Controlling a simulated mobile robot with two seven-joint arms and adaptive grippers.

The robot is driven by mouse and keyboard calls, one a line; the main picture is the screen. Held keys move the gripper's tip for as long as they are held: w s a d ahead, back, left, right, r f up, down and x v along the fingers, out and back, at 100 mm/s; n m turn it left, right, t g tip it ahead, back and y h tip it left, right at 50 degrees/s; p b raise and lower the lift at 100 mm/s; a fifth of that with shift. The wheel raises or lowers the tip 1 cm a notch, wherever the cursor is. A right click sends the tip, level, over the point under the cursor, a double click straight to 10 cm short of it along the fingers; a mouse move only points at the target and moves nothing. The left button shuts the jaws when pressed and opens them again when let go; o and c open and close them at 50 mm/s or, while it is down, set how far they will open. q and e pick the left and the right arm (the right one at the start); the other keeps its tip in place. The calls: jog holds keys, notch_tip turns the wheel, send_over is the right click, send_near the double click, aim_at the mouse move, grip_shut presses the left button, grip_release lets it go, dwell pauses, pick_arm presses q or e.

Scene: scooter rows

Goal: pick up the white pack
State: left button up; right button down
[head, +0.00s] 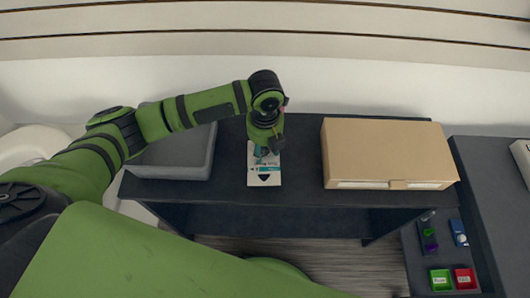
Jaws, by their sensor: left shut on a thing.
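The white pack (265,178) is at the middle of the dark table, with dark and teal markings on its face. My left gripper (265,157) reaches down onto it from above and is shut on it. The gripper and wrist hide the far part of the pack. I cannot tell whether the pack rests on the table or is slightly raised. My right gripper is not in view.
A grey bin (180,172) stands left of the pack on the dark table (300,160). A large cardboard box (388,150) stands to the right. A second dark surface at far right holds a green box (441,280), a red box (465,278) and other small items.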

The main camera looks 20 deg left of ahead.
pick_arm(q)
jog(key=w+d+r+b, duration=0.2)
jog(key=d+r, duration=0.5)
jog(key=d, duration=0.4)
jog(key=shift+d+r, duration=0.25)
jog(key=shift+r, duration=0.1)
